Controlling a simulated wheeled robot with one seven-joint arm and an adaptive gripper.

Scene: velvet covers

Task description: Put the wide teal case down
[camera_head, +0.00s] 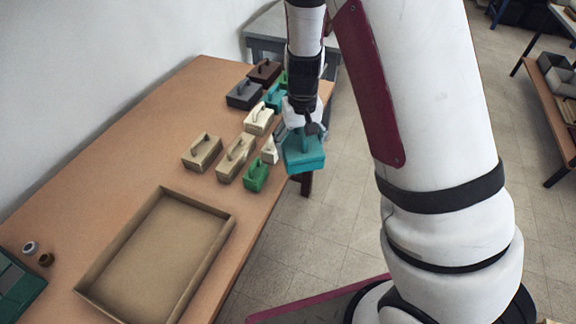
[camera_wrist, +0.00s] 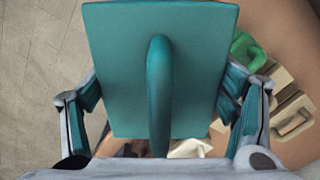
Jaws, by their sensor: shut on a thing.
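The wide teal case (camera_head: 304,158) is a box with a handle on top. It hangs in my gripper (camera_head: 308,130) near the right edge of the table, partly over the floor. In the wrist view the case (camera_wrist: 195,70) fills the middle, its handle running down toward the gripper, with a gripper finger on each side. My gripper (camera_wrist: 160,115) is shut on the case; the exact contact with the handle is hard to see. In the head view the gripper partly hides the top of the case.
The wooden table (camera_head: 120,140) holds several handled cases close by: a green one (camera_head: 256,176), beige ones (camera_head: 202,152), and dark ones (camera_head: 243,94) at the back. An empty shallow tray (camera_head: 225,222) lies nearer. Table is bare left of the cases. Two small round items (camera_head: 46,259) sit at far left.

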